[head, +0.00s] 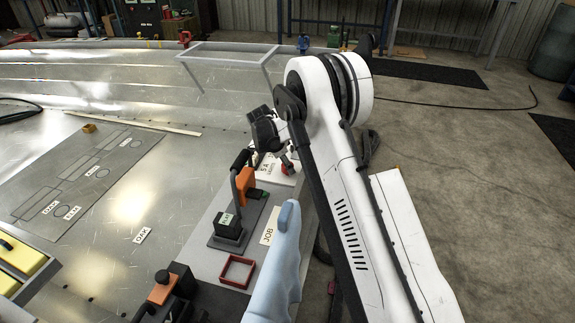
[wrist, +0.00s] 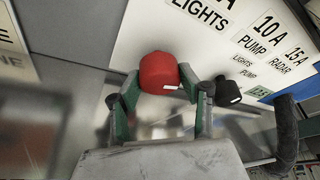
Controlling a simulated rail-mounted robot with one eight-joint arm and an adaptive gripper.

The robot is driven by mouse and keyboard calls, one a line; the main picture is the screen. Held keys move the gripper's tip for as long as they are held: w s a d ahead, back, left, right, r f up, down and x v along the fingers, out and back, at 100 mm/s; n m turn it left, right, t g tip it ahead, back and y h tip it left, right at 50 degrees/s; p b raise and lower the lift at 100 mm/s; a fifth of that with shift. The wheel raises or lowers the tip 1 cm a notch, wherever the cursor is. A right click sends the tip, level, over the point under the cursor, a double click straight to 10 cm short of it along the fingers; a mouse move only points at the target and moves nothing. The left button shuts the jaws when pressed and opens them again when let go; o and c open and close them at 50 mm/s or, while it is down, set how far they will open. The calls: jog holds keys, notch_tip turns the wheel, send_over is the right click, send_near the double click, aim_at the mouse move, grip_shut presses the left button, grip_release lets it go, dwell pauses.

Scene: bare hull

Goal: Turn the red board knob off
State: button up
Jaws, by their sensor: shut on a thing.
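The red board knob (wrist: 158,70) sits between the two fingers of my gripper (wrist: 159,88) in the wrist view. The fingers press on its left and right sides, so my gripper is shut on it. A short white mark shows at the knob's lower right edge. The knob is on a white labelled board (wrist: 150,30) with "LIGHTS" printed above it. In the head view the red knob (head: 287,169) shows as a small red spot beneath my gripper (head: 286,161), at the board's right side. The fingertips are too small there to make out.
A black knob (wrist: 227,90) stands close right of the red one. A red square frame (head: 237,272) and a blue object (head: 284,260) are nearer.

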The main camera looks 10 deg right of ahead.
jog(key=shift+n+t, duration=0.3)
jog(key=shift+n, duration=0.5)
jog(key=o, duration=1.2)
jog(key=shift+c, duration=0.2)
jog(key=v, duration=1.2)
